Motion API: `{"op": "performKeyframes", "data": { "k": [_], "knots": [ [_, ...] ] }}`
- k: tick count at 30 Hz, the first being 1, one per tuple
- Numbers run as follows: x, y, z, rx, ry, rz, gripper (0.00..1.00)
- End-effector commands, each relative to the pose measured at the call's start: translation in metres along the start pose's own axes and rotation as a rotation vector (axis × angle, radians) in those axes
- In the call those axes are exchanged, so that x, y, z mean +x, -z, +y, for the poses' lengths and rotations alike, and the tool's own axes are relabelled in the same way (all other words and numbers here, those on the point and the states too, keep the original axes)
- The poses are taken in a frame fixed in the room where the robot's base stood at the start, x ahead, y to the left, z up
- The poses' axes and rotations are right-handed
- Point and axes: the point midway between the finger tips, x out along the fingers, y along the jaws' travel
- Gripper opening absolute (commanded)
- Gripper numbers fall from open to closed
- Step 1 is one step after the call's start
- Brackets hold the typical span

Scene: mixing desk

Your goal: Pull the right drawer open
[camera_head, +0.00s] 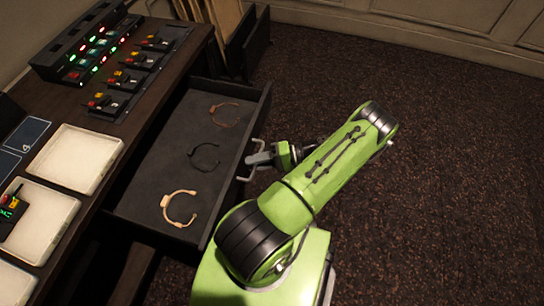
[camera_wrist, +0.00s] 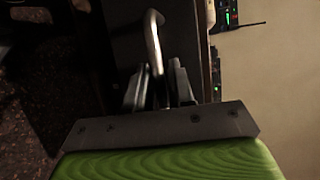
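The right drawer (camera_head: 180,238) is pulled well out from under the desk, dark inside and open at the top. Its pale, bow-shaped handle (camera_head: 245,178) is on the drawer front, and in the wrist view the handle (camera_wrist: 154,45) runs down between my fingers. My gripper (camera_head: 262,158) is at the handle, its fingers on either side of the bar; in the wrist view the gripper (camera_wrist: 158,84) looks closed on it. The contact itself is partly hidden.
Three open bands lie in the drawer: brown (camera_head: 224,115), black (camera_head: 204,157) and tan (camera_head: 179,208). The desk (camera_head: 125,135) holds a control panel (camera_head: 95,50) and pale trays (camera_head: 76,158). Dark carpet (camera_head: 450,180) is clear on the right.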

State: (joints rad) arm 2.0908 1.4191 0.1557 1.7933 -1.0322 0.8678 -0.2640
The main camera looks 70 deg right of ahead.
Motion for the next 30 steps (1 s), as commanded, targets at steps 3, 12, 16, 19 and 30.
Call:
{"op": "performKeyframes", "data": {
  "k": [3, 12, 16, 19, 30],
  "knots": [
    [-0.008, 0.001, 0.0, 0.0, 0.001, 0.003, 0.23],
    [-0.086, 0.001, 0.001, -0.004, -0.001, 0.011, 0.23],
    [-0.117, 0.001, 0.001, -0.005, 0.003, 0.008, 0.23],
    [-0.137, 0.001, 0.001, -0.002, 0.001, 0.012, 0.23],
    [-0.158, 0.0, 0.0, 0.001, -0.001, 0.001, 0.23]
  ]
}}
